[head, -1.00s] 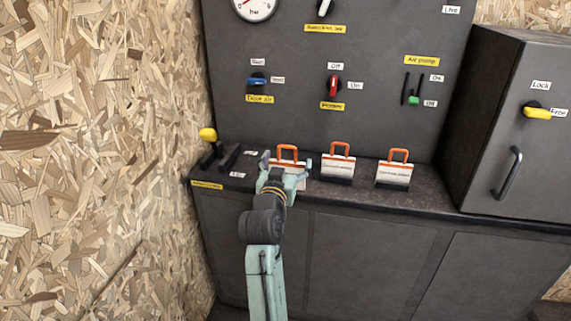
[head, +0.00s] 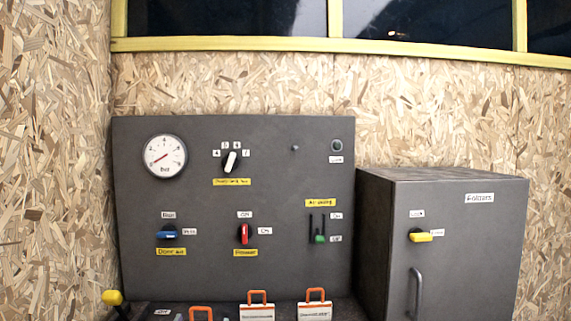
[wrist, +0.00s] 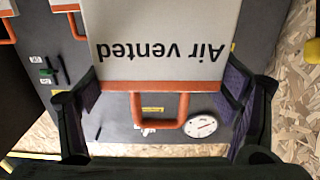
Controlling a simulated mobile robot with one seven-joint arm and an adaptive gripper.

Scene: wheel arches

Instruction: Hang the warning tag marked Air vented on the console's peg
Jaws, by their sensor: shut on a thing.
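The Air vented tag (wrist: 160,40) is a pale card with an orange edge and an orange loop handle; its lettering is upside down in the wrist view. My gripper (wrist: 160,88) is shut on it, a dark finger at each side. In the head view only the tag's orange loop (head: 200,310) shows, at the bottom edge; its card is cut off, so I cannot tell whether it still touches the desk. The console (head: 275,200) stands behind, and a small knob that looks like its peg (head: 295,148) sits upper right on the panel, with nothing on it.
Two other orange-handled tags, one in the middle (head: 257,313) and one at right (head: 314,312), stand beside it. A yellow-knobbed lever (head: 112,298) is at left. A dark cabinet (head: 440,240) stands right of the panel. The gauge (head: 165,156) and switches dot the panel.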

